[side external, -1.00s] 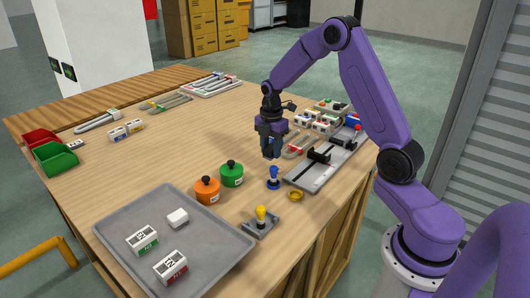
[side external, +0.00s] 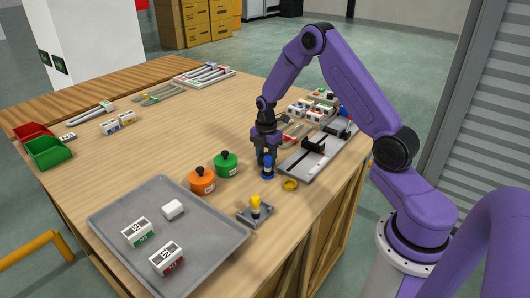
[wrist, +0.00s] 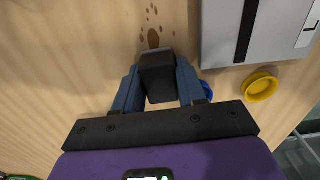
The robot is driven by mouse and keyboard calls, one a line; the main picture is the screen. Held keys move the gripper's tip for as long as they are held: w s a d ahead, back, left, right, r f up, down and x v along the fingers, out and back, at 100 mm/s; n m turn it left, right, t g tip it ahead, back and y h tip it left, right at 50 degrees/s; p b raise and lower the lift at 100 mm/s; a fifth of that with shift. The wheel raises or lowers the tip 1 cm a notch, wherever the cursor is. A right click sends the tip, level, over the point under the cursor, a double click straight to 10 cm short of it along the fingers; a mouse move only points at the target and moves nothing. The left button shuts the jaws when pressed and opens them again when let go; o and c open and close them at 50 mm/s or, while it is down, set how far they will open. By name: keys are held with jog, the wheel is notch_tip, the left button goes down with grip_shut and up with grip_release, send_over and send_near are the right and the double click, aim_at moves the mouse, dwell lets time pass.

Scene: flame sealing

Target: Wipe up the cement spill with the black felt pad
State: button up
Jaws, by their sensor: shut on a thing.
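My gripper (wrist: 159,92) is shut on a dark block, which looks like the black felt pad (wrist: 157,80); its blue fingers are on either side. In the side view my gripper (side external: 267,168) is low over the table, and the pad cannot be made out there. The cement spill (wrist: 153,38) shows in the wrist view as brown drops and a larger blot on the wood, just beyond the pad. The pad may cover part of it. I cannot tell whether the pad touches the table. The spill is hidden in the side view.
A blue round item (wrist: 207,90) is partly hidden close beside the right finger. A yellow dish (wrist: 260,86) and a grey fixture plate (side external: 302,163) lie to the right. Green (side external: 226,164) and orange (side external: 202,181) pots stand left, near a grey tray (side external: 190,246).

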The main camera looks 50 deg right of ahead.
jog(key=shift+d, duration=3.45)
jog(key=shift+a, duration=3.7)
jog(key=shift+a+r, duration=0.1)
jog(key=shift+a, duration=0.05)
jog(key=shift+r, duration=4)
